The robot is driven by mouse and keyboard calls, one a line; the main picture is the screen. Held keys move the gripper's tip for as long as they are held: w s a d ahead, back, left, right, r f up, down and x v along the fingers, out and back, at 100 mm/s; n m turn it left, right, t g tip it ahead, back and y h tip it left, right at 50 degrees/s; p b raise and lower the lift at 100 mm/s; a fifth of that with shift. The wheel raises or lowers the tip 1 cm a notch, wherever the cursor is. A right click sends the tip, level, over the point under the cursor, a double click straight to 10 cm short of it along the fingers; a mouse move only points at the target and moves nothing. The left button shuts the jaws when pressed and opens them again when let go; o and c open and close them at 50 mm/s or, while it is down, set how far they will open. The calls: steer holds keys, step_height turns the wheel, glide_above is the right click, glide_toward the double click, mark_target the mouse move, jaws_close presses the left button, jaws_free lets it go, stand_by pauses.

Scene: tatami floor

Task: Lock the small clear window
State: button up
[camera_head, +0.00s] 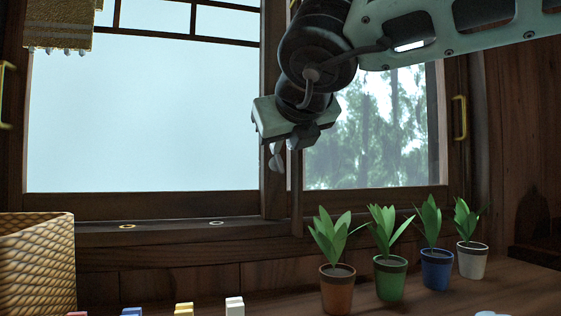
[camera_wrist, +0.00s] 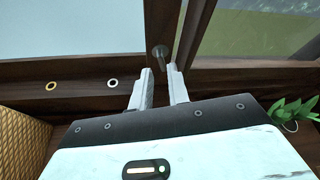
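The window has a clear pane (camera_head: 365,130) on the right, with trees visible through it. It also shows at the upper right of the wrist view (camera_wrist: 262,32). A small round metal knob (camera_wrist: 160,51), possibly the lock, sits at the dark middle upright in the wrist view. My gripper (camera_wrist: 160,70) is open and empty, its two pale fingers apart just below the knob in the picture. Contact cannot be made out. In the head view my gripper (camera_head: 276,160) hangs in front of the middle upright, and its body hides part of the frame.
A wide pale pane (camera_head: 145,120) fills the left. Two rings, gold (camera_head: 127,226) and silver (camera_head: 217,223), lie on the sill. Several potted plants (camera_head: 390,278) stand at the lower right. A woven basket (camera_head: 35,265) is at left, and small coloured blocks (camera_head: 183,309) line the front.

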mark_target(279, 155)
steer(key=x, duration=0.5)
steer(key=shift+b, duration=0.4)
steer(key=shift+r, duration=0.1)
jaws_close()
